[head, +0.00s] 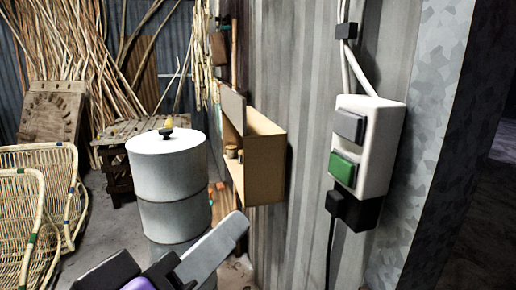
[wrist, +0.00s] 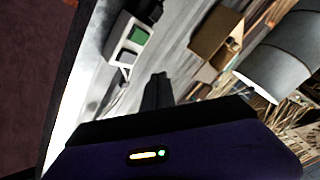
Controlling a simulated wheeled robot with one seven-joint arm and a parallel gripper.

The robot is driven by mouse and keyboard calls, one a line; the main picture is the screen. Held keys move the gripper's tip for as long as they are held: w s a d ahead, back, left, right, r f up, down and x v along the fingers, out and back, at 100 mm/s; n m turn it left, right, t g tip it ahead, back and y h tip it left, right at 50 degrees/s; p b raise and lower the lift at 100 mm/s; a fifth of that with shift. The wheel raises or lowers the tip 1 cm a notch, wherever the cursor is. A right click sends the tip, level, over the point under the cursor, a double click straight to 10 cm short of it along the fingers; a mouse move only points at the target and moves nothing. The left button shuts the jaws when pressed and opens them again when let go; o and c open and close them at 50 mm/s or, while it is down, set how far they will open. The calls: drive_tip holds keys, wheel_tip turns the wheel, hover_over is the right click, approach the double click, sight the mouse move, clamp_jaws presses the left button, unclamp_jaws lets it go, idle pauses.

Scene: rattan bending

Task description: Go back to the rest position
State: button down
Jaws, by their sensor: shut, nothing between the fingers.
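My gripper (wrist: 156,78) shows in the wrist view as two dark fingers close together, shut and empty. It points toward the corrugated wall, apart from everything there. The wrist view is strongly tilted. In the head view, pale grey and dark purple parts of my arm reach in from the bottom edge; the fingertips cannot be made out there.
A white switch box (head: 366,140) with a green button hangs on the corrugated wall (head: 310,60). An open wooden cabinet (head: 265,165) juts out beyond it. A grey drum (head: 168,185) stands left of it. Rattan chairs (head: 40,200) stand at left.

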drive_tip(key=w+a+r+n+t+y, duration=0.1)
drive_tip(key=w+a+n+t+y, duration=0.2)
drive_tip(key=a+n+t+y, duration=0.55)
drive_tip(key=s+d+f+g+y, duration=0.1)
drive_tip(key=d+f+g+y, duration=0.15)
drive_tip(key=f+y, duration=0.4)
drive_tip(key=s+d+f+g+y, duration=0.1)
drive_tip(key=d+f+g+y, duration=0.2)
drive_tip(key=f, duration=0.6)
drive_tip(key=s+d+f+m+g+h, duration=0.2)
drive_tip(key=s+d+f+m+h, duration=0.3)
drive_tip(key=s+d+f, duration=0.5)
drive_tip(key=s+d+f+m+g+h, duration=0.1)
drive_tip(key=s+d+f+m+h, duration=0.4)
drive_tip(key=s+d, duration=0.8)
drive_tip(key=d+f+m, duration=0.2)
drive_tip(key=d+f, duration=0.2)
drive_tip(key=shift+s+d+f+m+g, duration=0.15)
drive_tip(key=shift+s+f+m+g, duration=0.05)
drive_tip(key=shift+f+m+g, duration=0.2)
